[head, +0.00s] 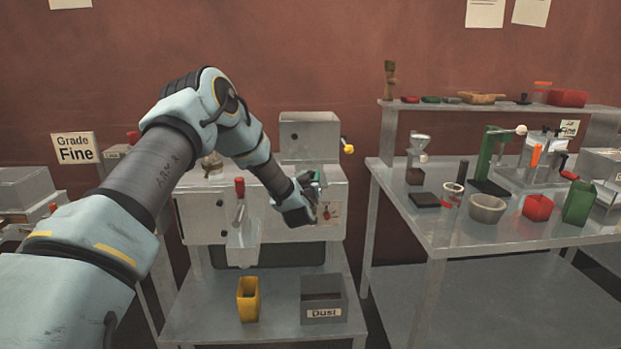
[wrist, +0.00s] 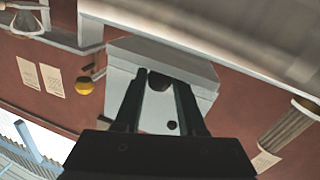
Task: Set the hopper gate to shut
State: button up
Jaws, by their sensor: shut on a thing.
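The powder filler (head: 200,215) is a pale metal cabinet in the middle of the head view. A grey box-shaped hopper (head: 308,132) sits on top, with a yellow knob (head: 348,147) at its right side. The knob also shows in the wrist view (wrist: 84,85), left of the grey hopper. My gripper (head: 316,192) is at the cabinet's front right, below the hopper. In the wrist view a dark round knob (wrist: 158,80) sits between my fingertips, and the gripper is shut on it. The hand hides part of the cabinet front. I cannot tell the gate's position.
A red-topped lever (head: 240,188) stands above the spout, left of my gripper. A cluttered metal table (head: 440,235) is at the right.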

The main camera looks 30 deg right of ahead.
aim_at(310, 172)
grip_shut()
jog(key=shift+w, duration=0.1)
dwell(0.7)
jog(key=shift+w+d+f+b, duration=0.2)
jog(key=shift+w+b, duration=0.1)
jog(key=shift+b, duration=0.3)
jog(key=shift+b+x, duration=0.85)
jog(key=shift+b, duration=0.05)
jog(key=shift+w, duration=0.4)
jog(key=shift+r, duration=0.3)
